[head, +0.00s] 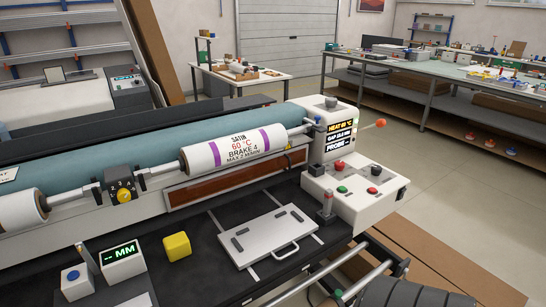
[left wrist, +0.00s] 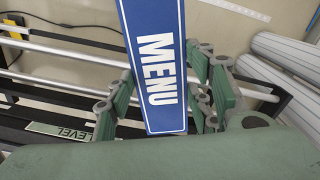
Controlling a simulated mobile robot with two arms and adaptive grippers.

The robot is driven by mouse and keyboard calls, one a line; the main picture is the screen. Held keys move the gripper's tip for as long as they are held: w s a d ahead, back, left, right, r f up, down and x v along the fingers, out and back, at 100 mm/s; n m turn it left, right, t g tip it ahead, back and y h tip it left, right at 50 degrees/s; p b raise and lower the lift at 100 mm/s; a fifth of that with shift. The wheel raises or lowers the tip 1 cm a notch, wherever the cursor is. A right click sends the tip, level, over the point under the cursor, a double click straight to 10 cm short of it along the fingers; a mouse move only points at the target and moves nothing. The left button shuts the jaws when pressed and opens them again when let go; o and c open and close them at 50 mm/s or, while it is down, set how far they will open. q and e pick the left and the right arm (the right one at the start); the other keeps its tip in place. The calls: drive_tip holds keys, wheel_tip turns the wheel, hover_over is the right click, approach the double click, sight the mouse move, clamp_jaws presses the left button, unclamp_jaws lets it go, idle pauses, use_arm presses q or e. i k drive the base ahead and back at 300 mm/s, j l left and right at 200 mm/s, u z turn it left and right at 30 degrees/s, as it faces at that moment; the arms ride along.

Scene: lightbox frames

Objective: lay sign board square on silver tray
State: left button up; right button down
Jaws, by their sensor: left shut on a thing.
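The sign board (left wrist: 155,65) is a blue panel with a white border line and the word MENU in white. It shows only in the left wrist view, where its upper end runs out of the frame. My left gripper (left wrist: 168,100) is shut on it, with green-padded fingers on either side. The silver tray (head: 240,246) is a flat rectangular plate with a front handle, lying on the dark bench top in the head view. Neither the sign board nor my left gripper shows in the head view. My right gripper is in neither view.
A yellow block (head: 177,246) and a small MM readout (head: 122,259) stand left of the tray. A control box (head: 352,190) with buttons stands to its right. A white roller (head: 235,150) runs behind it. In the left wrist view, metal rails (left wrist: 60,50) pass behind the board.

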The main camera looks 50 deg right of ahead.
sight(271, 232)
drive_tip(key=k+l+z, duration=0.2)
drive_tip(key=l+z, duration=0.25)
drive_tip(key=l, duration=0.6)
drive_tip(key=k+l+z, duration=0.1)
drive_tip(key=l+z, duration=0.3)
drive_tip(key=l, duration=0.65)
